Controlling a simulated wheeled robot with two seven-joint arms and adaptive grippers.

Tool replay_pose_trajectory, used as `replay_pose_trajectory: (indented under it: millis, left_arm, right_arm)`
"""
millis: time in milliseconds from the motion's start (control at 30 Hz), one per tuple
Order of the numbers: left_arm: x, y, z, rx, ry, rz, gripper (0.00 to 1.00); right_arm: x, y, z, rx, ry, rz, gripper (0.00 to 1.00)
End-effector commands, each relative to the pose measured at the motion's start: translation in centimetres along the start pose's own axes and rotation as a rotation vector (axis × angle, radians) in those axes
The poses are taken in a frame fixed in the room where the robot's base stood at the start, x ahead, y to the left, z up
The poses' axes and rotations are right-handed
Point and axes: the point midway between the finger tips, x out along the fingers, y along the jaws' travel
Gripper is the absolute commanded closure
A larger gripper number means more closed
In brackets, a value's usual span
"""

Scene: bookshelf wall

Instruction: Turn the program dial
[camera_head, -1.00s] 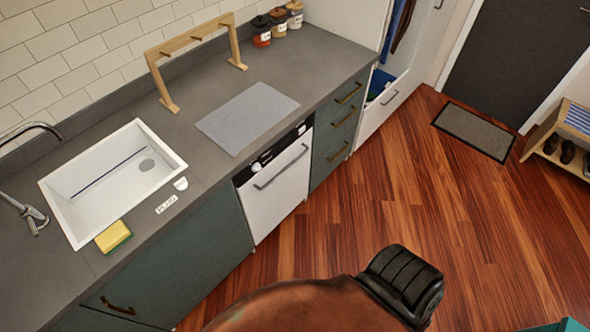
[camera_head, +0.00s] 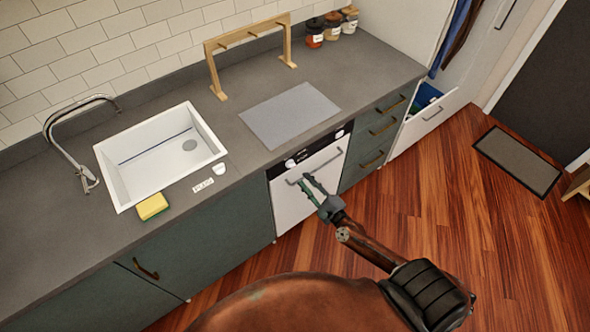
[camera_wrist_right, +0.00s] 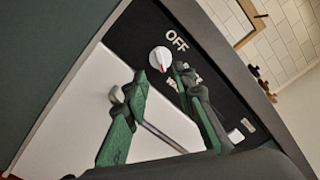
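The program dial (camera_wrist_right: 160,58) is a round white knob with a red mark on the black control panel (camera_wrist_right: 185,45) of the dishwasher (camera_head: 299,204). The word OFF is printed above it in the wrist view, and the red mark points away from OFF, toward the bottom of that picture. In the head view the dial (camera_head: 290,163) is small, at the panel's left end. My right gripper (camera_head: 304,178) is open and empty in front of the dishwasher door. In the wrist view its fingertips (camera_wrist_right: 159,72) appear on either side of the dial; contact cannot be told. My left gripper is out of view.
The door handle (camera_wrist_right: 160,136) is a metal bar just below the panel, close to my right fingers. The grey counter (camera_head: 240,140) overhangs above the panel. A drawer (camera_head: 432,112) stands open at the right.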

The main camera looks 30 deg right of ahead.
Motion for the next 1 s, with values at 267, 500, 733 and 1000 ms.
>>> replay_pose_trajectory:
  millis: [267, 500, 733, 1000]
  left_arm:
    - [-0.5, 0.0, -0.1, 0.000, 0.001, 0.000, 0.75]
    - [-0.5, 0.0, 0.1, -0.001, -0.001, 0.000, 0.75]
    - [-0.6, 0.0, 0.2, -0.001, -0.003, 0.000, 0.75]
    - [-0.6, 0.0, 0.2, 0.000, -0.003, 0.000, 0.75]
  right_arm:
    - [4.1, -0.2, 0.2, 0.005, -0.003, -0.004, 0.75]
    - [6.9, -0.1, 0.1, 0.003, -0.002, -0.002, 0.75]
    - [7.5, 0.0, 0.1, 0.002, -0.001, -0.001, 0.75]
    - [7.5, 0.0, 0.1, 0.002, -0.001, -0.001, 0.84]
